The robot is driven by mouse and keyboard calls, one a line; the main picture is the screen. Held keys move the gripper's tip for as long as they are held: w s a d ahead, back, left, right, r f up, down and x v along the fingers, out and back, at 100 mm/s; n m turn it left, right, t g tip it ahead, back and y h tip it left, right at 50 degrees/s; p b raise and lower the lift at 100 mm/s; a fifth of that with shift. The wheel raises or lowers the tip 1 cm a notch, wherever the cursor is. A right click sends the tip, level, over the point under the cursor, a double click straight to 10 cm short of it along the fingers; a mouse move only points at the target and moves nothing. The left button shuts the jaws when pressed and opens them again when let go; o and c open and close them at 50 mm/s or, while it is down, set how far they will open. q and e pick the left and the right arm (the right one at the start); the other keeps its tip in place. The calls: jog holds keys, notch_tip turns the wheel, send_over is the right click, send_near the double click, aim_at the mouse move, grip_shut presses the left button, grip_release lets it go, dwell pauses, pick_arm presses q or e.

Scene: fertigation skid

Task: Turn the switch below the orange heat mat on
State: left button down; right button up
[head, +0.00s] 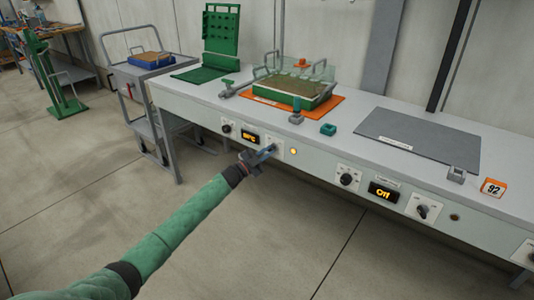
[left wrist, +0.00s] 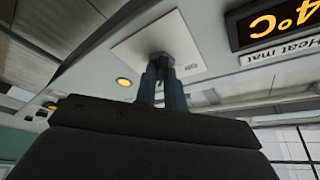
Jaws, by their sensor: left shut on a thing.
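The orange heat mat (head: 332,104) lies on the bench under a green tray of soil. The switch (left wrist: 158,60) sits on a white plate on the bench's front panel below it. My left gripper (head: 270,150) is at this plate and hides most of the switch in the head view. In the left wrist view both dark fingers (left wrist: 162,84) are shut on the switch knob. The round lamp (head: 293,152) beside the plate glows amber, also in the left wrist view (left wrist: 124,82). The display (head: 250,137) is lit and ends in °C. My right gripper is not in view.
A grey mat (head: 420,138) lies to the right, with a display (head: 383,191) reading "Off", a switch (head: 423,211) and a dark lamp (head: 455,217) below. A knob (head: 226,128) sits left of the lit display. A grey cart (head: 150,75) stands at the left. The floor in front is clear.

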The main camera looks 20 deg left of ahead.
pick_arm(q)
jog(key=shift+f, duration=0.1)
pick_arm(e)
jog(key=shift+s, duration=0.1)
pick_arm(q)
jog(key=c, duration=1.5)
grip_release()
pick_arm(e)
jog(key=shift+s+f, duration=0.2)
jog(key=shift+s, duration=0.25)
pick_arm(q)
jog(key=shift+s+a, duration=0.1)
